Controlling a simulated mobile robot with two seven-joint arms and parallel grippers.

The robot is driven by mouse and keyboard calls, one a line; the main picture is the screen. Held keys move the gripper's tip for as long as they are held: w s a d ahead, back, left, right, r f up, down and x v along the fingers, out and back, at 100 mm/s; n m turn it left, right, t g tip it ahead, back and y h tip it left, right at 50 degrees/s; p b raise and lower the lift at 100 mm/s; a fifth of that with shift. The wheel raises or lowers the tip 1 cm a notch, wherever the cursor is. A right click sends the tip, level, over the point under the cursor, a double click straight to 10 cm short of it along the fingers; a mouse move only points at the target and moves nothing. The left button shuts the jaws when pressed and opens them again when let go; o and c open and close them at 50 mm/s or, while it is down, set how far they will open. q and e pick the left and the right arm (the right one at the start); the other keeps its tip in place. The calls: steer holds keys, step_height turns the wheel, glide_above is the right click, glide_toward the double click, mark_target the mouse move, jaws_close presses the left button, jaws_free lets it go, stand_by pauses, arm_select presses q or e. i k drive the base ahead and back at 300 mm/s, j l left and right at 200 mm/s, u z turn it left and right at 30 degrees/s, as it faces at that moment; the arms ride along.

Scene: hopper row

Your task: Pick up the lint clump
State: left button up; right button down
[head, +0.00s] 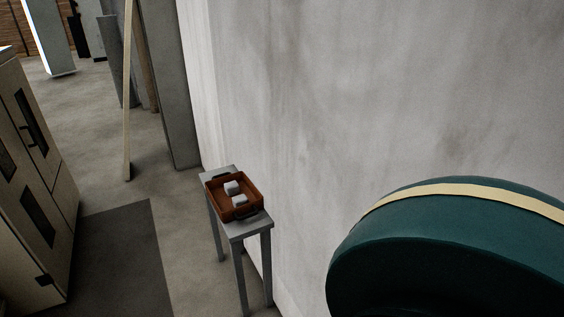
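A brown tray (210,193) with dark handles stands on a small grey table. Two small pale grey lumps lie in it, one farther back (232,187) and one nearer (239,199). They look blocky, and I cannot tell whether either is the lint clump. No other thing in the head view looks like a lint clump. Neither of my grippers is in view.
The narrow grey table (252,229) stands against a pale wall (330,90). A large dark green rounded body with a cream band (440,255) fills the lower right. A beige cabinet (30,200) stands left. A dark floor mat (120,260) lies between, clear.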

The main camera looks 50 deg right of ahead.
mark_target(231, 188)
steer(key=z, duration=1.3)
steer(key=j+z, duration=0.15)
steer(key=z, duration=0.2)
steer(key=i+j+z, duration=0.1)
steer(key=z, duration=0.3)
steer(key=j+z, duration=0.2)
steer(key=z, duration=0.15)
steer(key=j+z, duration=0.5)
steer(key=j, duration=0.5)
steer(key=j+z, duration=0.1)
steer(key=j, duration=0.95)
steer(key=i+j, duration=0.1)
steer(key=i, duration=0.25)
steer(key=i+j, duration=0.15)
steer(key=i, duration=0.2)
